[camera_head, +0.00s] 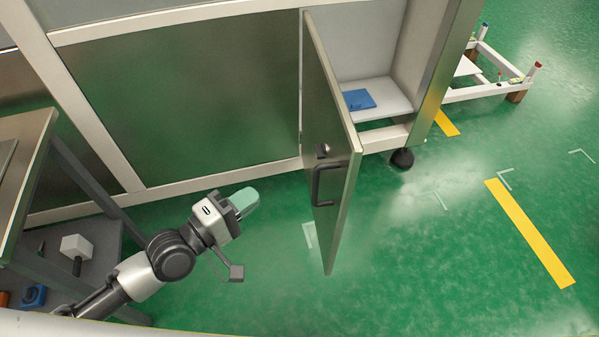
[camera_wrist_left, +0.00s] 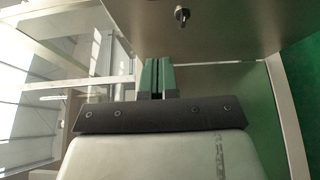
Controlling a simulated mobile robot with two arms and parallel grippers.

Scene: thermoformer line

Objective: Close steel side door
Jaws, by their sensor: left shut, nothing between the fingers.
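The steel side door (camera_head: 336,150) of the machine stands open, swung out toward me from its hinge side at the left of the opening. A dark bar handle (camera_head: 318,184) and a small lock knob (camera_head: 322,150) are on its left face. My left gripper (camera_head: 245,199) is shut and empty, left of the door and apart from the handle. In the left wrist view the shut fingers (camera_wrist_left: 157,77) point toward the machine panel, with the knob (camera_wrist_left: 182,14) on the door above them. My right gripper is out of view.
Inside the opening a blue object (camera_head: 358,99) lies on a white shelf (camera_head: 392,100). A black caster (camera_head: 402,158) sits below the frame. A grey table (camera_head: 22,170) with a lower shelf is at left. The green floor right of the door is clear.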

